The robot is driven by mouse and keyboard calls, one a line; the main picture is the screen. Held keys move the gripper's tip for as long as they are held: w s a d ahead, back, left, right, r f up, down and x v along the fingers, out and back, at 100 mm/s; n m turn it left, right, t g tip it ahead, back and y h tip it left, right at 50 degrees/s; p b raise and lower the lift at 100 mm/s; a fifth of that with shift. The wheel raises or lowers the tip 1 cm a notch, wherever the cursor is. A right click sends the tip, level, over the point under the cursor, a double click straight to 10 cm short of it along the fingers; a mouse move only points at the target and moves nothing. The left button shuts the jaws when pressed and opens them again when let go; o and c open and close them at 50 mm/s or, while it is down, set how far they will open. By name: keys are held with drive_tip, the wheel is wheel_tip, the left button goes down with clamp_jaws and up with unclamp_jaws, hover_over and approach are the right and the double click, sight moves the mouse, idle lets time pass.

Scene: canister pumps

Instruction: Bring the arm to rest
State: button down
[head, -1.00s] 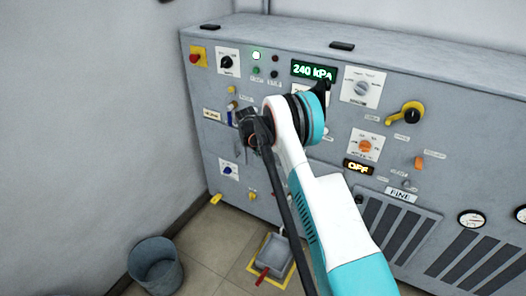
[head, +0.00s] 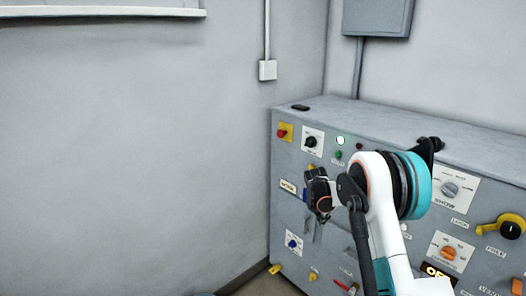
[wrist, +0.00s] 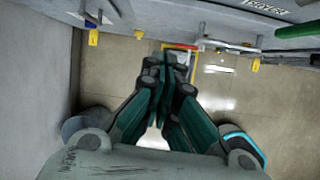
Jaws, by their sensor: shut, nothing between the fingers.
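My gripper (wrist: 166,70) shows in the wrist view with its dark and teal fingers drawn together and nothing between them. It points down over the tiled floor, beside the panel front. In the head view my gripper (head: 312,215) is small and dark, in front of the left part of the grey control panel (head: 285,225); its fingertips are hard to make out there. My white and teal arm covers the middle of the panel, including the place where the green pressure display was.
A grey wall (head: 130,150) stands left. Floor (wrist: 225,95) lies below.

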drive_tip(key=s+a+r+m+t+y, duration=0.1)
drive_tip(key=s+a+r+m, duration=0.2)
drive_tip(key=s+r+m, duration=0.55)
drive_tip(key=s+a+r+m+t+y, duration=0.1)
drive_tip(key=s+a+r+m, duration=0.25)
drive_tip(key=s+r, duration=1.05)
drive_tip(key=s+a+m+t, duration=0.1)
drive_tip(key=s+m, duration=0.5)
drive_tip(key=s, duration=0.6)
drive_tip(key=s+a+r+m+t+y, duration=0.1)
drive_tip(key=s+a+m, duration=0.2)
drive_tip(key=s, duration=1)
drive_tip(key=m, duration=0.3)
drive_tip(key=shift+a+m, duration=0.15)
drive_tip(key=shift+m, duration=0.25)
